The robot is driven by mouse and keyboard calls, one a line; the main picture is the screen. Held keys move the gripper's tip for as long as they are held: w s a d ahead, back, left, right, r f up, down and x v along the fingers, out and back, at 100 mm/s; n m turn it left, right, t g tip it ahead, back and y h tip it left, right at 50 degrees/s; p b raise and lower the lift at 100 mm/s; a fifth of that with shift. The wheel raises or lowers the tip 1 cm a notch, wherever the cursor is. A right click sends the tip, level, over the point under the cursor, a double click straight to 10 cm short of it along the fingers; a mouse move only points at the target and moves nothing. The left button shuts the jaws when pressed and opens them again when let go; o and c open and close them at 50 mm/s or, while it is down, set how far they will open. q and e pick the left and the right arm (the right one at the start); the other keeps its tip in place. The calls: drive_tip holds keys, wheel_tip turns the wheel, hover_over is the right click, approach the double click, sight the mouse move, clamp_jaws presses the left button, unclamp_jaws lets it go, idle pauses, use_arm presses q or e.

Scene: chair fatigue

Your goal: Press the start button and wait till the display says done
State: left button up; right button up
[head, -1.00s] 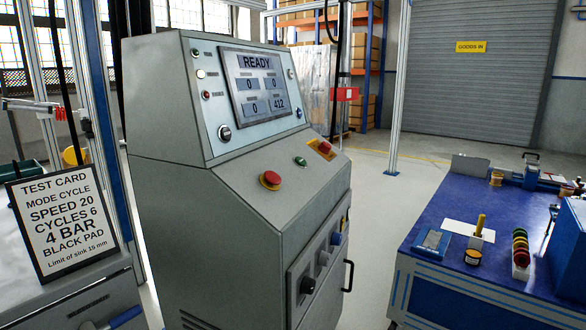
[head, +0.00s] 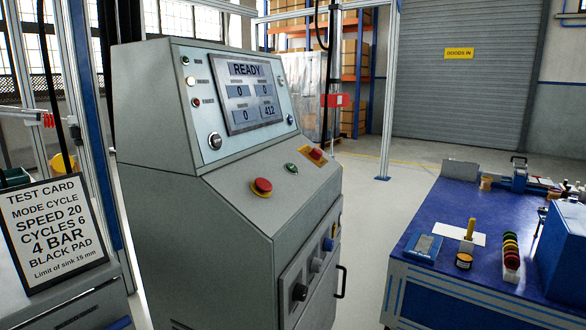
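A grey control cabinet (head: 215,210) stands in the middle of the head view. Its display (head: 248,92) reads READY, with 0, 0, 0 and 412 in the boxes below. On the sloped panel sit a red mushroom button (head: 261,187), a green button (head: 291,168) and a red control (head: 316,154) on a yellow plate. Small lamps and a round knob (head: 215,141) flank the display. The labels are too small to read. Neither of my grippers shows in this view.
A test card (head: 55,233) at left reads mode cycle, speed 20, cycles 6, 4 bar, black pad. A blue-topped bench (head: 420,220) with pads, a tablet-like device (head: 423,247) and tools stands at right. Clear floor (head: 365,230) lies between cabinet and bench.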

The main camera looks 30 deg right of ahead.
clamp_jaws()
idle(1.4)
